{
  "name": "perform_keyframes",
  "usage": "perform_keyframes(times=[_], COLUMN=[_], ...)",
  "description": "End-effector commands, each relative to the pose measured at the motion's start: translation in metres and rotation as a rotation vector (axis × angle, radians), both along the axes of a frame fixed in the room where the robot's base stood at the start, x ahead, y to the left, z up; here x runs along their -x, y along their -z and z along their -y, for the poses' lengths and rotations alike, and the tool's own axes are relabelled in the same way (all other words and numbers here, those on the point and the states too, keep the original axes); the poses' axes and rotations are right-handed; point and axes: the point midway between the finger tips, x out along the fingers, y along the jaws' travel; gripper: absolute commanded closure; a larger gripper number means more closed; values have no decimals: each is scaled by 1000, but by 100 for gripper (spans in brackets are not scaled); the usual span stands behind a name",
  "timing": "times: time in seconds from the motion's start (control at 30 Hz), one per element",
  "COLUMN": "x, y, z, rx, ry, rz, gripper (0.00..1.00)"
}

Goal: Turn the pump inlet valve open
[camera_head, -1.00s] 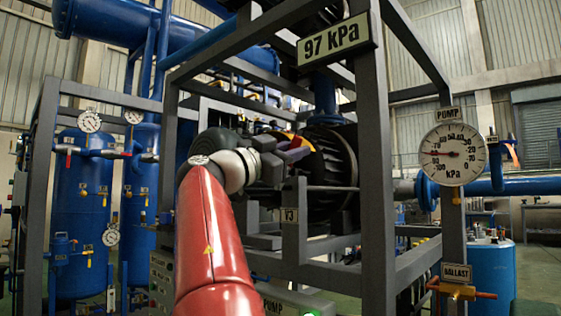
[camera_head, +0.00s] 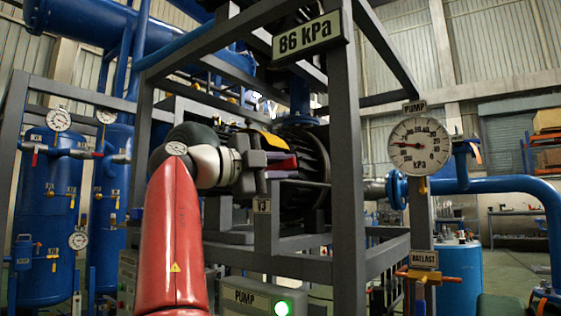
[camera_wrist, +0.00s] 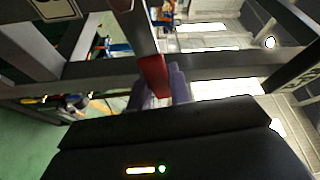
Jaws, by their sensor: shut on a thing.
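The pump inlet valve's red handle (camera_wrist: 153,75) shows in the wrist view, between the purple fingers of my gripper (camera_wrist: 160,92). My gripper is shut on it. In the head view my gripper (camera_head: 283,164) is at the frame in front of the dark pump motor (camera_head: 316,160), just above a post tagged V3 (camera_head: 262,206). A little red shows between the fingers there. The valve body and the handle's exact angle are hidden behind my gripper and wrist.
A display (camera_head: 307,35) reads 86 kPa. A round pump gauge (camera_head: 420,147) hangs on the right post, above the ballast valve (camera_head: 420,275). Grey frame bars (camera_head: 348,170) surround my gripper closely.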

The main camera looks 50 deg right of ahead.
Motion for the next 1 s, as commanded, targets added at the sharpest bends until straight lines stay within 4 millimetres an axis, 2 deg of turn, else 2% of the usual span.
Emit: perform_keyframes(times=[0.33,0.83,0.87,1.0], x=[1,1,1,1], y=[10,11,11,11], z=[0,0,0,0], rx=[-10,-12,-12,-11], ry=[0,0,0,0], rz=[114,128,127,127], gripper=[100,100,76,58])
